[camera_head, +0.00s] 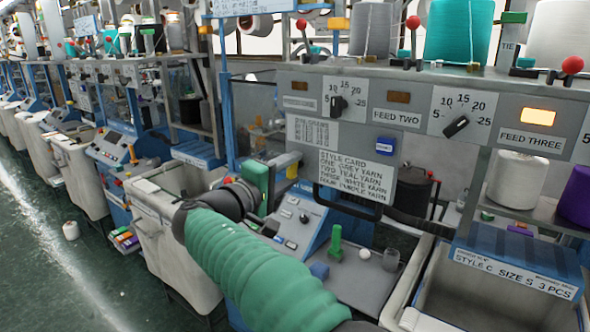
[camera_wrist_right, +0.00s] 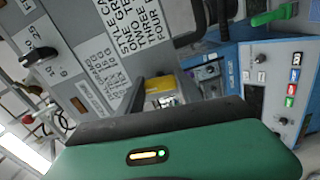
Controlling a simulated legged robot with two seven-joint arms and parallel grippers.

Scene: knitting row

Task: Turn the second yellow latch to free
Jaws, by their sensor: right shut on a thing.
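My right arm, in a green ribbed sleeve, comes up from the bottom of the head view. My right gripper (camera_head: 276,169) is at the left end of the grey feed panel (camera_head: 420,100), beside the style card. It is shut on a yellow latch (camera_head: 291,171), which is mostly hidden by the gripper. In the right wrist view the yellow latch (camera_wrist_right: 160,84) shows just beyond the gripper's dark edge and green housing. Whether the latch is turned cannot be told. My left gripper is not in view.
A black bar handle (camera_head: 347,203) hangs below the style card (camera_head: 355,175). A control console (camera_head: 300,225) lies below the gripper. Cones of yarn, including a teal one (camera_head: 459,30), stand above the panel.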

